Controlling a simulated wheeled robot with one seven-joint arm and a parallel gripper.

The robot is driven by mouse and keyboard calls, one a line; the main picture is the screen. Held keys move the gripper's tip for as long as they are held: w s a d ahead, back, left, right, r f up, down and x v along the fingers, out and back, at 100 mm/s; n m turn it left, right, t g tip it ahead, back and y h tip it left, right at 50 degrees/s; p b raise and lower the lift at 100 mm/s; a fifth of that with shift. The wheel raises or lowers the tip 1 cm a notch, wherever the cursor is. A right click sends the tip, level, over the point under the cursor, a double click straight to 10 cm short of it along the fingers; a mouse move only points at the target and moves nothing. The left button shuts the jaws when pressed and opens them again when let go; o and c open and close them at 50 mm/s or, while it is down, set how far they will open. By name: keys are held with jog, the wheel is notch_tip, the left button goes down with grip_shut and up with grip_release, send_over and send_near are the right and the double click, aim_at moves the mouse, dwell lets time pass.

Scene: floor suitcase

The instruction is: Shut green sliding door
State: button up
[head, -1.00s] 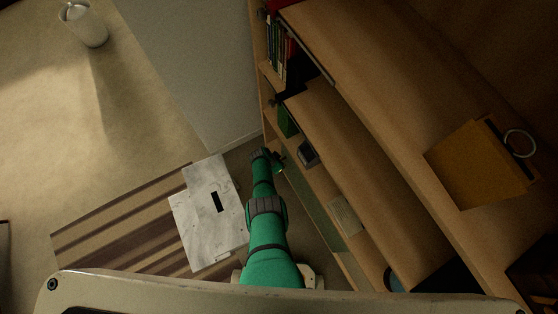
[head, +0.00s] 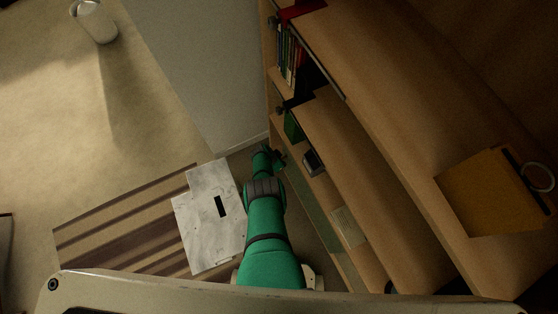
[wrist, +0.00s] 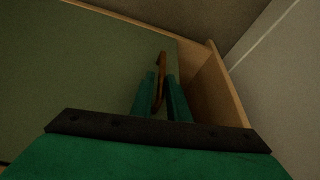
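The green sliding door (wrist: 80,70) fills the left of the wrist view as a flat dull-green panel. Its right edge stops short of the wooden cabinet side, leaving an open strip. A thin brown handle (wrist: 163,60) stands near that edge. My gripper (wrist: 161,75) has its two green fingers on either side of the handle, with small gaps showing; I see no clear grip. In the head view my gripper (head: 278,160) is low at the cabinet front, its fingers too small to read. The door shows there only as a narrow greenish strip (head: 318,217).
The wooden bookcase (head: 385,130) holds books (head: 288,55), a small dark box (head: 313,163) and an orange-brown box (head: 485,195). A grey wall (wrist: 285,80) is close by on the right. A marbled white panel (head: 208,235) lies over a striped rug (head: 125,230). Open floor is at upper left.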

jog(key=shift+o, duration=0.9)
jog(key=shift+d, duration=0.1)
jog(key=shift+a+r, duration=0.1)
jog(key=shift+a, duration=0.15)
jog(key=v, duration=1)
jog(key=shift+r, duration=0.35)
jog(key=shift+d, duration=0.1)
